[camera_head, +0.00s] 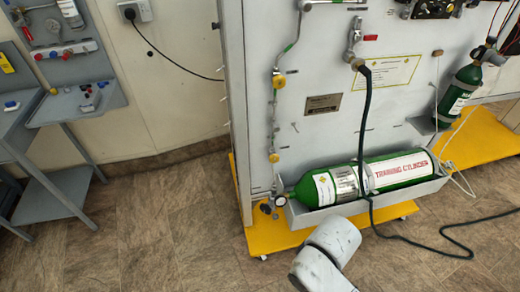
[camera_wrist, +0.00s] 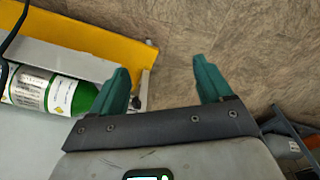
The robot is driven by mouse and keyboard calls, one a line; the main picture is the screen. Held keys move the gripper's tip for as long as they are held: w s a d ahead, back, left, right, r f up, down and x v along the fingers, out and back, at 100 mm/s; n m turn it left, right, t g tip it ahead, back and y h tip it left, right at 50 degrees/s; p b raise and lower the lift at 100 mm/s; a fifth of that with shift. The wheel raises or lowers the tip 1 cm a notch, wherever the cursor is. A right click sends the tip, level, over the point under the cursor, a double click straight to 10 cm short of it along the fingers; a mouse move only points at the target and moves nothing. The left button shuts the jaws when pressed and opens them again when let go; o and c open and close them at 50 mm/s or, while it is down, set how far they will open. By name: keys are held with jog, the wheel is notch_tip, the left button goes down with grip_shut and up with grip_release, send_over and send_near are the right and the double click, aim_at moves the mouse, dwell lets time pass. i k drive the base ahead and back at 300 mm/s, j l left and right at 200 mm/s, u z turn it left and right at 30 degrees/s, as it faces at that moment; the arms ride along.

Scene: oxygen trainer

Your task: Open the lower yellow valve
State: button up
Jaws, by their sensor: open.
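The lower yellow valve (camera_head: 273,157) sits low on the thin vertical pipe on the left part of the grey panel in the head view. An upper yellow valve (camera_head: 279,82) is on the same pipe above it. My gripper (camera_wrist: 164,78) is open and empty in the wrist view, with two green fingers spread wide over the brown floor. The lower valve cannot be made out in the wrist view. In the head view my white arm shows at the bottom, below the panel and apart from the valve; the gripper fingers are not visible there.
A green training cylinder (camera_head: 395,170) lies in a grey trough at the panel's foot, above a yellow base (camera_head: 275,237). It also shows in the wrist view (camera_wrist: 62,96). A black hose crosses the cylinder to the floor. A grey bench (camera_head: 45,195) stands left; floor between is clear.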

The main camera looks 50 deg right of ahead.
aim_at(274, 158)
jog(key=l+z, duration=0.15)
jog(key=z, duration=0.2)
jog(key=i+l+z, duration=0.15)
jog(key=z, duration=0.2)
jog(key=l+z, duration=0.1)
jog(key=z, duration=0.25)
jog(key=i, duration=0.05)
